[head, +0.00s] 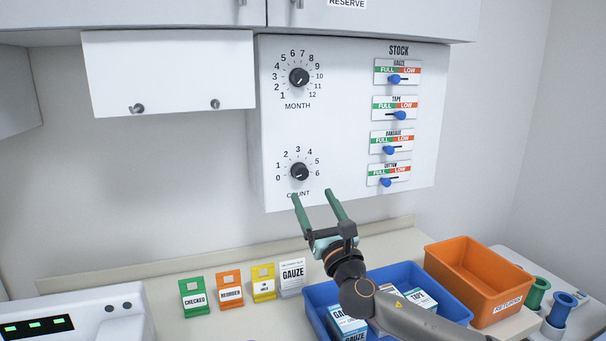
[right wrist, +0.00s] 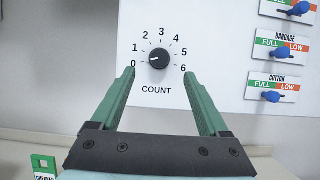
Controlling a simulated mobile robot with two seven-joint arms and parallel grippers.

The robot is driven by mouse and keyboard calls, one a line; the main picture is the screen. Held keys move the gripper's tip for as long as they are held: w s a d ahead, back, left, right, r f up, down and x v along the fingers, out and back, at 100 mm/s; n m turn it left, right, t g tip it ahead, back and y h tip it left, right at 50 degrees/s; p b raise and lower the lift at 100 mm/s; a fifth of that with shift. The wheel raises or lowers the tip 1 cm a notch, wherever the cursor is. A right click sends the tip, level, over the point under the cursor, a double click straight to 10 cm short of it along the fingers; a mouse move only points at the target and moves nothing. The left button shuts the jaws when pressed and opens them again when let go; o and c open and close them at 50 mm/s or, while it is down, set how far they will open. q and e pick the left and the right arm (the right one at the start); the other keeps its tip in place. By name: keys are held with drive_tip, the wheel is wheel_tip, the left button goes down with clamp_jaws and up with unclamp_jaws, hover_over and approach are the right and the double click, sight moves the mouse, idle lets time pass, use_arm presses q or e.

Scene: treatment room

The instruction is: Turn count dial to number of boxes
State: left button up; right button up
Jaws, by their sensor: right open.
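The COUNT dial (head: 299,171) is a black round knob low on the white wall panel, with numbers 0 to 6 around it. In the right wrist view the dial (right wrist: 159,58) has a pale mark on its left side, seemingly toward 0. My right gripper (head: 311,194) is open and empty, its two green fingers pointing up at the panel just below the dial. In the wrist view the fingertips (right wrist: 159,74) lie either side of the dial, apart from it. Boxes (head: 347,324) marked GAUZE and TAPE lie in a blue bin (head: 318,293); my right arm hides part of them.
A MONTH dial (head: 299,77) sits above on the same panel, with blue STOCK sliders (head: 395,79) to the right. Coloured cards (head: 194,297) stand on the counter. An orange RETURNS bin (head: 462,272) stands right of the blue bin. A white cabinet overhangs the panel.

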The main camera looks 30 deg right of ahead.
sight(303, 176)
drive_tip(key=p+x, duration=0.1)
drive_tip(key=x, duration=0.6)
drive_tip(key=shift+w+d, duration=0.1)
drive_tip(key=shift+w, duration=0.3)
drive_tip(key=shift+c, duration=0.3)
clamp_jaws()
